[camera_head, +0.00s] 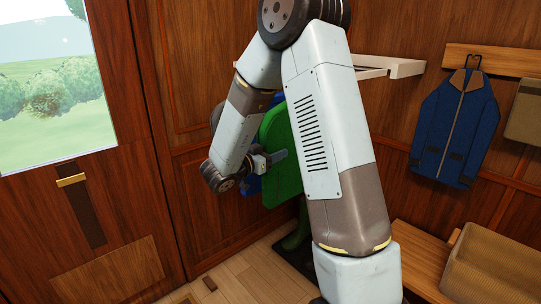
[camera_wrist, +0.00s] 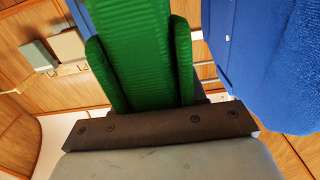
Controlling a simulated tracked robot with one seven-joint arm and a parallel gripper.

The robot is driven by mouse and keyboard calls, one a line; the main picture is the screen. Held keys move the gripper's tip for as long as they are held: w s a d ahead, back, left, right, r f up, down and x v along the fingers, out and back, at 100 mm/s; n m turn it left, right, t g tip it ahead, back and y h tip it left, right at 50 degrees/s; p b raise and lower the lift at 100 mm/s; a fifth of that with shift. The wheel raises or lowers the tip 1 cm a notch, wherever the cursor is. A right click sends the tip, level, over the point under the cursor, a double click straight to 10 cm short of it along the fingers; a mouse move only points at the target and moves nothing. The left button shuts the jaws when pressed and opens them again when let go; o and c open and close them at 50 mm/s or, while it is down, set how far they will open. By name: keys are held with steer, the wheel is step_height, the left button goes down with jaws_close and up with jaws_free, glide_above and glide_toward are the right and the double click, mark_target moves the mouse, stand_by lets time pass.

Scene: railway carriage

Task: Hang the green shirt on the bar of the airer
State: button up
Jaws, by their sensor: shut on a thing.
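The green shirt (camera_head: 283,178) hangs from my gripper (camera_head: 278,156), which is shut on it. In the wrist view the green cloth (camera_wrist: 140,50) fills the upper middle, in front of my gripper (camera_wrist: 150,102). In the head view my arm covers much of the shirt. The airer, a white frame (camera_head: 405,68), stands out from the back wall, above and to the right of the shirt. My arm hides its left part, so I cannot tell how far the shirt is from the bar.
Blue cloth (camera_wrist: 262,60) is close on the right in the wrist view; some blue also shows behind the shirt in the head view. A blue jacket (camera_head: 452,128) hangs on a wooden rail (camera_head: 498,60). A wicker basket (camera_head: 500,262) sits on a bench (camera_head: 425,252).

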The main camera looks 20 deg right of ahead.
steer(key=shift+w+d+f, duration=0.1)
steer(key=shift+d+f, duration=0.1)
steer(key=shift+f, duration=0.65)
steer(key=shift+d+f, duration=0.15)
steer(key=shift+f, duration=0.7)
steer(key=o, duration=1.2)
steer(key=shift+o, duration=0.3)
